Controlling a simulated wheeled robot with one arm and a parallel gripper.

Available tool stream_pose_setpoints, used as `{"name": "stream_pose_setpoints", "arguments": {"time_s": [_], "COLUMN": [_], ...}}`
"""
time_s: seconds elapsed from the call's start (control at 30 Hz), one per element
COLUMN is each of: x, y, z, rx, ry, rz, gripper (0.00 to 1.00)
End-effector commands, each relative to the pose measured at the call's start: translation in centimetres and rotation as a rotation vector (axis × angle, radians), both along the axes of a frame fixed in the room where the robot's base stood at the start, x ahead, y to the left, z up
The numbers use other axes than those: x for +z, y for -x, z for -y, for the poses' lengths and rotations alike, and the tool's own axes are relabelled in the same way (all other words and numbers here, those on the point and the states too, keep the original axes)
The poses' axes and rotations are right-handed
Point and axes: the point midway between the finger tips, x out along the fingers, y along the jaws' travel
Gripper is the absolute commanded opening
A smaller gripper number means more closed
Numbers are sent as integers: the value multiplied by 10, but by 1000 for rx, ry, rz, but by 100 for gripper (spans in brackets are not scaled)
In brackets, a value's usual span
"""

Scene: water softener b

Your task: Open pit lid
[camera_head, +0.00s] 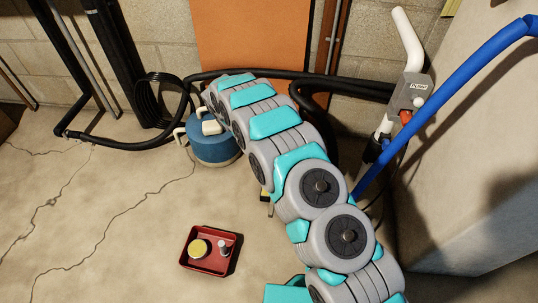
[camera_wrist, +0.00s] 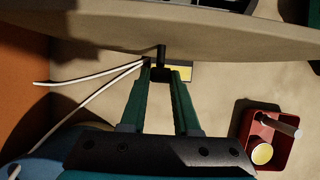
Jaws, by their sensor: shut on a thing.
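My gripper (camera_wrist: 161,76) shows in the wrist view, its two dark green fingers shut on a small black upright part (camera_wrist: 160,52), which looks like a handle. A yellow label (camera_wrist: 181,72) sits just right of the fingertips, and a bit of yellow (camera_head: 263,194) shows beside my arm in the head view. I cannot make out the outline of the pit lid or tell whether it is raised. In the head view my own arm hides the gripper and most of what is around it.
A red tray (camera_head: 188,262) with a yellow-topped round tin (camera_head: 199,248) and a small pale cylinder (camera_head: 223,247) lies on the floor. A blue tank (camera_head: 214,152) stands behind my arm. A blue pipe (camera_head: 440,95) rises at right. The left floor is clear.

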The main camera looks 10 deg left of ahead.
Motion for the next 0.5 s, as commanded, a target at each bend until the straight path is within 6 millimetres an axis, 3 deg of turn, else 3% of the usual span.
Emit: {"name": "stream_pose_setpoints", "arguments": {"time_s": [0.5], "x": [-10], "y": [1], "z": [-20], "rx": [-1], "ry": [123], "rz": [-8], "gripper": [0]}}
